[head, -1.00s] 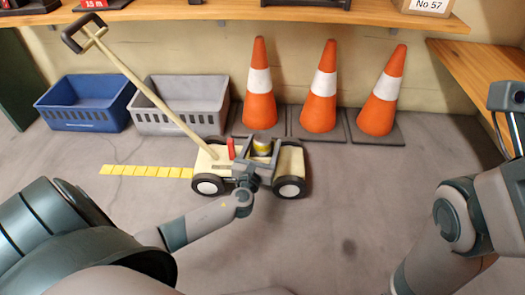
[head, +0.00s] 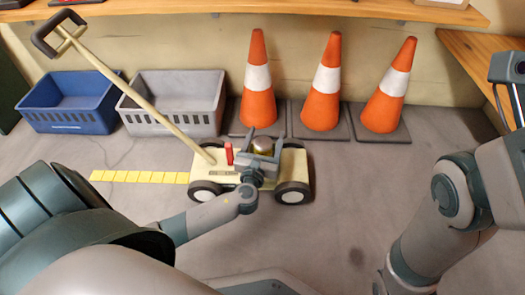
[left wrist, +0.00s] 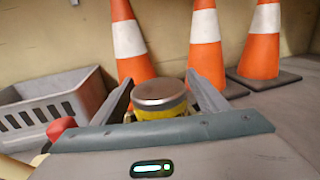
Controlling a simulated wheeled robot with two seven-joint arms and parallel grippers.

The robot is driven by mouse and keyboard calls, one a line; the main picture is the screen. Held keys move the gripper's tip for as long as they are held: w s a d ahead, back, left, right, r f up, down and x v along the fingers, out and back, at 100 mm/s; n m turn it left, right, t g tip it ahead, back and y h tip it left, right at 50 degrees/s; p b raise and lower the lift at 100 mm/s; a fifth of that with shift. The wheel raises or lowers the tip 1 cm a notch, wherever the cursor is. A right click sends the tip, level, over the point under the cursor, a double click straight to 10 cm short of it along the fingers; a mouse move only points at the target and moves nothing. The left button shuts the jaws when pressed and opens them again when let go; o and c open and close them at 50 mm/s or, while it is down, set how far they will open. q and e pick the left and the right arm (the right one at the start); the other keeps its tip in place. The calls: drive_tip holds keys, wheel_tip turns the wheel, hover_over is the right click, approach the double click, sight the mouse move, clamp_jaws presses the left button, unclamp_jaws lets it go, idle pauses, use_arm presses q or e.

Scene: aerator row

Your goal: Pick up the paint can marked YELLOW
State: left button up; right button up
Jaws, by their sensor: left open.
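A small paint can with a greyish lid and a yellow band (left wrist: 160,100) sits between the two fingers of my open left gripper (left wrist: 163,88) in the left wrist view. In the head view the can (head: 262,147) stands on the cream line-marking cart (head: 215,172), partly hidden behind my left gripper (head: 264,142). The fingers point up past the can on both sides. I see a gap between the can and the fingers. No lettering on the can is readable. My right arm shows at the right, but its gripper is not clearly visible.
A red part (head: 229,153) stands on the cart beside the left gripper. Behind are a blue crate (head: 70,122), a grey crate (head: 172,122) and three orange cones (head: 259,100). A wooden shelf (head: 300,12) runs above. Yellow marks (head: 140,177) lie on the floor.

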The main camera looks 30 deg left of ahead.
idle(0.4)
use_arm(q)
drive_tip(key=c, duration=0.4)
clamp_jaws()
drive_tip(key=shift+r, duration=0.1)
